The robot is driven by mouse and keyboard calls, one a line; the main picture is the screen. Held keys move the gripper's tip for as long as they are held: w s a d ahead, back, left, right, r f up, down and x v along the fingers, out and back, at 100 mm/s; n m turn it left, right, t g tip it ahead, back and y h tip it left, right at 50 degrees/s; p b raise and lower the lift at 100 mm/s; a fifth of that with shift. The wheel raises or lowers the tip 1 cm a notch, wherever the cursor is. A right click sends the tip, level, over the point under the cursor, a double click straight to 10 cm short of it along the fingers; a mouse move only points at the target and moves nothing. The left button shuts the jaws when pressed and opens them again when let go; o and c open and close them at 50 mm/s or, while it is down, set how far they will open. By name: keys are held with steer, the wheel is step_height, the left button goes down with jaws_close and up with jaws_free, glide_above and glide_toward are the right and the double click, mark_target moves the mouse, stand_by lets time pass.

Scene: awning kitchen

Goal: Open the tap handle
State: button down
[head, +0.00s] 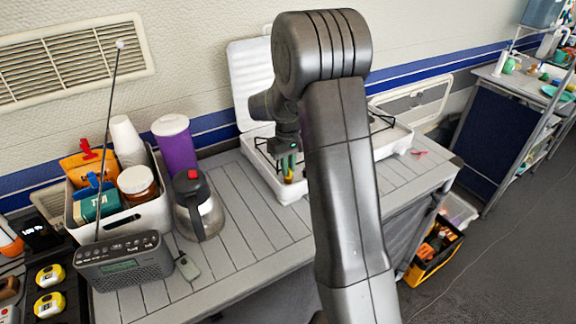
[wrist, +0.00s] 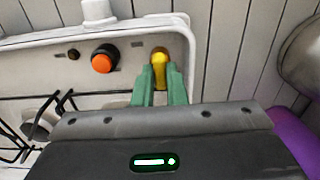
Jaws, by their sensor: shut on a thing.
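The yellow tap handle (wrist: 160,58) is on the front panel of the white camp stove (wrist: 30,55), near the panel's end in the wrist view. My gripper (wrist: 160,76) has green fingers, one on each side of the handle, and is shut on it. In the head view my gripper (head: 289,165) points down at the stove's (head: 262,161) front left corner, with a bit of yellow at its tips. My arm hides much of the stove there. The fingers cover the handle's lower part, so its full turn angle is hard to tell.
An orange knob (wrist: 104,60) and a small dark knob (wrist: 73,54) sit beside the handle. Black pan supports (wrist: 22,135) are close by.

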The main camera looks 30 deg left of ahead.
steer(key=c, duration=1.5)
jaws_free()
steer(key=shift+o, duration=0.2)
steer(key=shift+r, duration=0.1)
step_height(320, 180, up, 14)
steer(key=shift+b, duration=0.35)
steer(key=shift+f, duration=0.25)
step_height(320, 180, down, 14)
steer(key=shift+r+p, duration=0.1)
steer(key=shift+p, duration=0.25)
steer(key=shift+r, duration=0.15)
